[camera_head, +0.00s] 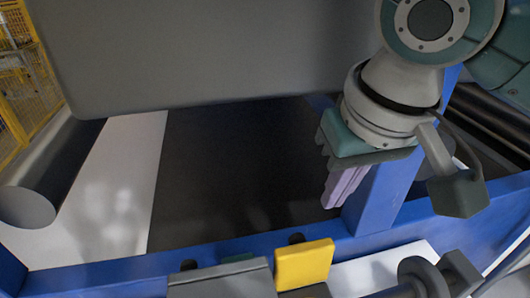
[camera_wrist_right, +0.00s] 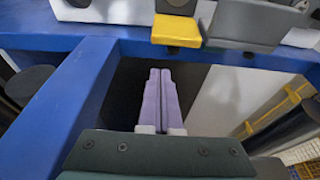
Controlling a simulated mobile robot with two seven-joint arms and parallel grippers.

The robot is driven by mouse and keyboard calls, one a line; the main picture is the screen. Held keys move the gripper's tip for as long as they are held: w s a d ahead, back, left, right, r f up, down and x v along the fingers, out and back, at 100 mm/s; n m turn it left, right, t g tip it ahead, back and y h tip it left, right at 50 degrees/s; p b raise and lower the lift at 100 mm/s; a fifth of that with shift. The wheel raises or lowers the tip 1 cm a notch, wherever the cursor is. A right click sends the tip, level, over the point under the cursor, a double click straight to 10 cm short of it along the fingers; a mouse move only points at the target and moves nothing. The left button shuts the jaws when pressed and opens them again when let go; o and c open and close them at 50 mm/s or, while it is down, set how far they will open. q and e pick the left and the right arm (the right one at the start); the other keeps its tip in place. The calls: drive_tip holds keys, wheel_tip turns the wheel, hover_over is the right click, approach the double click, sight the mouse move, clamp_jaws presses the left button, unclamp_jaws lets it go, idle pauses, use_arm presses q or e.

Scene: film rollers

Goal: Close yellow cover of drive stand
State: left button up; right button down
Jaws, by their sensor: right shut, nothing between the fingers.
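The yellow cover (camera_head: 304,264) sits on the front blue beam in the head view, low and right of centre. It also shows in the right wrist view (camera_wrist_right: 176,31), at the top middle, apart from the fingers. My right gripper (camera_head: 336,206) points down behind the blue beam, up and to the right of the cover, with its lilac fingers together and empty. Those fingers show closed in the right wrist view (camera_wrist_right: 160,72). Whether the cover is fully closed I cannot tell. My left gripper is not in view.
A blue frame beam (camera_head: 225,246) runs across the front, and a blue post (camera_head: 385,195) stands right beside my right gripper. A grey block (camera_head: 222,280) lies left of the cover. A large grey panel (camera_head: 215,50) fills the top. A roller (camera_head: 45,180) is at left.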

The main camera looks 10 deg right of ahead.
sight(300, 258)
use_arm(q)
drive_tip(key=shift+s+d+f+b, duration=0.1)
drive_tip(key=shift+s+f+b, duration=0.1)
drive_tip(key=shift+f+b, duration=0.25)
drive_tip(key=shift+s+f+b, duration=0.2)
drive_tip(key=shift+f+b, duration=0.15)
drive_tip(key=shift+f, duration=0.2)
use_arm(e)
drive_tip(key=shift+s+x, duration=0.1)
drive_tip(key=shift+x, duration=2.35)
drive_tip(key=shift+s+x, duration=0.15)
drive_tip(key=shift+x, duration=2.25)
drive_tip(key=shift+d, duration=0.15)
